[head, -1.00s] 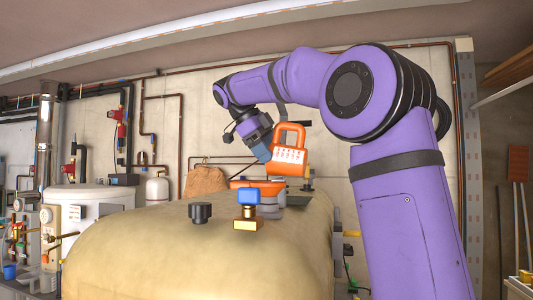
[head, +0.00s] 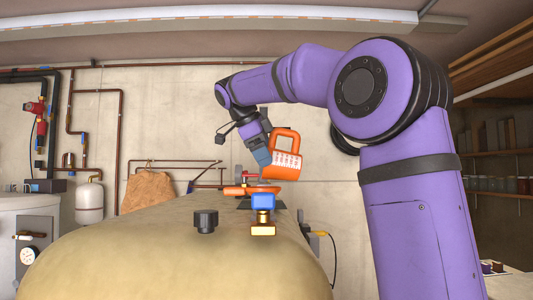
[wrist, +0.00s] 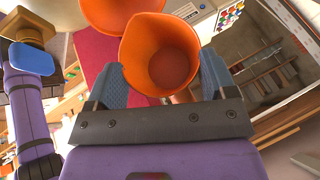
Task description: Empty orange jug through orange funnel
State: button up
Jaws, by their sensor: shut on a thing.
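The orange jug (head: 284,165), with a white marked scale and a loop handle, is held above the tank, tilted slightly. My gripper (head: 262,153) is shut on it from the left. In the wrist view the jug (wrist: 160,55) sits between my two blue fingers, its mouth open to the camera. Its inside looks plain orange; I cannot tell if liquid is in it. The orange funnel (head: 238,190) is on the tank top, just below the jug and partly behind a blue valve. The funnel's bowl (wrist: 122,10) shows beyond the jug's rim in the wrist view.
The large beige tank (head: 150,255) fills the lower middle. On it stand a black cap (head: 206,221) and a brass valve with a blue handle (head: 263,203), near the funnel. Pipes (head: 120,140) run along the back wall. Open space lies above the tank's left part.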

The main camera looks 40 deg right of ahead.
aim_at(274, 144)
jog(key=shift+s+d+r+t+y, duration=0.35)
jog(key=shift+d+r+t+y, duration=0.15)
jog(key=shift+d+r+y, duration=0.15)
jog(key=shift+r+m+y, duration=0.25)
jog(key=shift+m+y, duration=0.05)
jog(key=shift+y, duration=0.15)
jog(key=shift+s+d+r+t+y, duration=0.3)
jog(key=shift+d+r+t+y, duration=0.15)
jog(key=shift+t+y, duration=0.25)
jog(key=shift+s+r+y, duration=0.1)
jog(key=shift+r+y, duration=0.1)
jog(key=shift+y, duration=0.2)
jog(key=shift+a, duration=0.1)
